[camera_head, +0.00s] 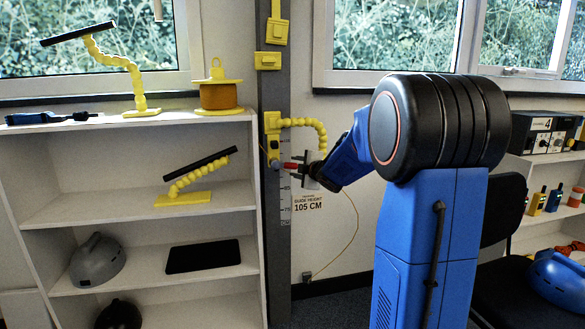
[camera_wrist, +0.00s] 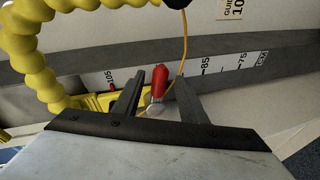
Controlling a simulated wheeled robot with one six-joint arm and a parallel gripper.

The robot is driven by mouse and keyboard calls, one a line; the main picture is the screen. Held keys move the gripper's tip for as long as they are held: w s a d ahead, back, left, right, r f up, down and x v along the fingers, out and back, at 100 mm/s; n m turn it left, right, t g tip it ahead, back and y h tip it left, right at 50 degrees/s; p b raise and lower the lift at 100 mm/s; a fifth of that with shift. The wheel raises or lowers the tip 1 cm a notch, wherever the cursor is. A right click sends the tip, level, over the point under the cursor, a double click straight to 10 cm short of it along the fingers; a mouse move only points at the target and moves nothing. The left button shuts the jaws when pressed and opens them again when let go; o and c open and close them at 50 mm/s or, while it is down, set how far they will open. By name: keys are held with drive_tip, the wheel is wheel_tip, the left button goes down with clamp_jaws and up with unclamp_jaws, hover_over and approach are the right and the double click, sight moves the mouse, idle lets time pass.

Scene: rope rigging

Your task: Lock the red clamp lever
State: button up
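The red clamp lever (camera_head: 290,166) sticks out to the right from a grey knob (camera_head: 276,163) below the yellow clamp body (camera_head: 272,124) on the grey upright post. In the wrist view the red lever (camera_wrist: 160,78) stands between the two dark fingers of my gripper (camera_wrist: 159,84), with a visible space on each side. My gripper (camera_head: 302,168) is open at the lever's free end. The yellow clamp body (camera_wrist: 98,102) shows behind the left finger.
A yellow segmented arm (camera_head: 305,124) curves from the clamp above my gripper. It also fills the upper left of the wrist view (camera_wrist: 32,58). A thin yellow cord (camera_head: 356,222) hangs below. A height sign (camera_head: 309,203) is beside the scaled post. A white shelf (camera_head: 130,116) stands at left.

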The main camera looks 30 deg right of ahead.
sight(294, 166)
drive_tip(key=shift+x, duration=1.65)
drive_tip(key=shift+c, duration=0.3)
clamp_jaws()
